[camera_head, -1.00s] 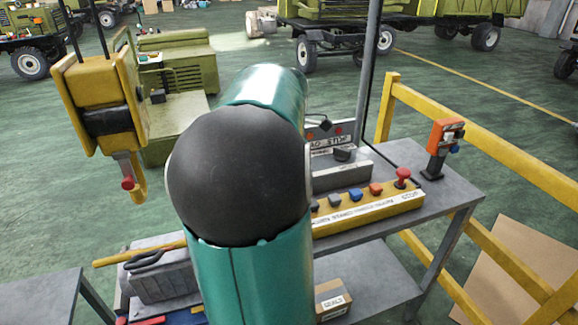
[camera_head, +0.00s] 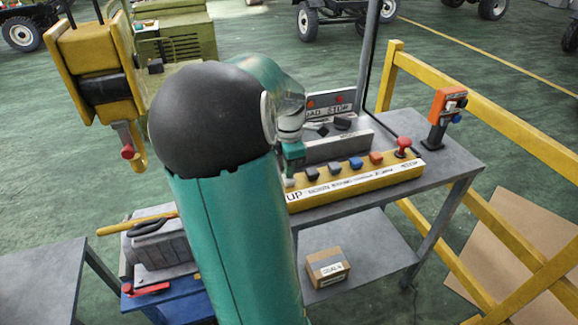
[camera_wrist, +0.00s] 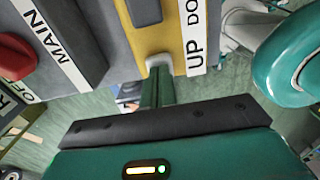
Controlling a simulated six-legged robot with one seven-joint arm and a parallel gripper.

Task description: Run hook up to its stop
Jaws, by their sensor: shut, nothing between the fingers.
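The yellow hook (camera_head: 137,152), with a red part beside it, hangs close under the yellow hoist block (camera_head: 95,72) at the left of the head view. The yellow control strip (camera_head: 375,180) on the bench has a row of buttons and an UP label at its near left end. My gripper (camera_head: 290,172) is shut and empty, pointing down at that end. In the wrist view its fingertips (camera_wrist: 156,80) are at the pale button (camera_wrist: 158,60) beside the UP label (camera_wrist: 197,55). I cannot tell whether they touch or press it.
A grey box with a MAIN label (camera_wrist: 57,45) and a red knob (camera_wrist: 15,52) adjoins the strip. An orange handset (camera_head: 444,112) stands at the bench's right. A yellow railing (camera_head: 490,112) runs behind. A cardboard box (camera_head: 327,268) sits on the lower shelf.

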